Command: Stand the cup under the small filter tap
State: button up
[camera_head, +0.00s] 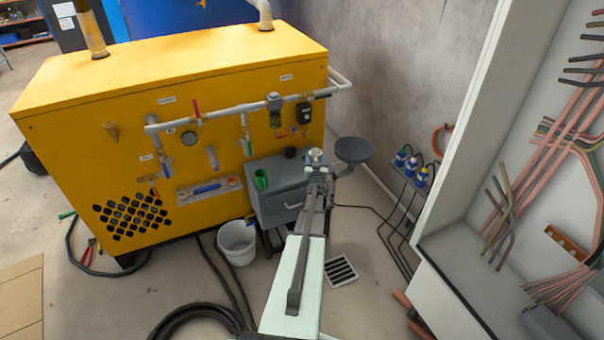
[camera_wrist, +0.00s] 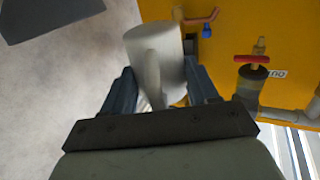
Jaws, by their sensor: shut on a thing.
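My gripper (camera_head: 316,164) is above the right side of the grey cabinet, in front of the yellow machine. In the wrist view my gripper (camera_wrist: 164,85) is shut on a pale grey cup (camera_wrist: 154,50), with a handle down its near side. In the head view only a small pale part of the held thing shows at the gripper's tip. A filter (camera_head: 274,103) hangs on the white pipe, with a small red-handled tap (camera_head: 282,135) below it. The wrist view shows a reddish tap lever (camera_wrist: 203,17) beyond the cup; I cannot tell which tap it is.
A white bucket (camera_head: 238,243) is on the floor. Pipes and valves line the yellow machine (camera_head: 70,130).

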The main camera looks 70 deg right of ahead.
aim_at(311, 159)
jog(key=shift+n+t+y, duration=0.4)
jog(key=shift+n+t, duration=0.2)
jog(key=shift+t, duration=0.2)
jog(key=w+d, duration=0.2)
jog(key=w, duration=0.1)
jog(key=shift+w+d, duration=0.2)
jog(key=shift+d, duration=0.15)
jog(key=shift+w+a+r+n+t+y, duration=0.25)
jog(key=shift+w+r+n+t+y, duration=0.15)
jog(key=shift+w+r+t, duration=0.35)
jog(key=shift+w+a+r+n+t+y, duration=0.35)
jog(key=shift+w+r+t, duration=0.2)
jog(key=shift+w, duration=0.25)
jog(key=shift+d, duration=0.1)
jog(key=shift+f, duration=0.1)
jog(key=shift+f, duration=4.75)
jog(key=shift+f, duration=0.15)
jog(key=o, duration=1.2)
jog(key=shift+c, duration=0.2)
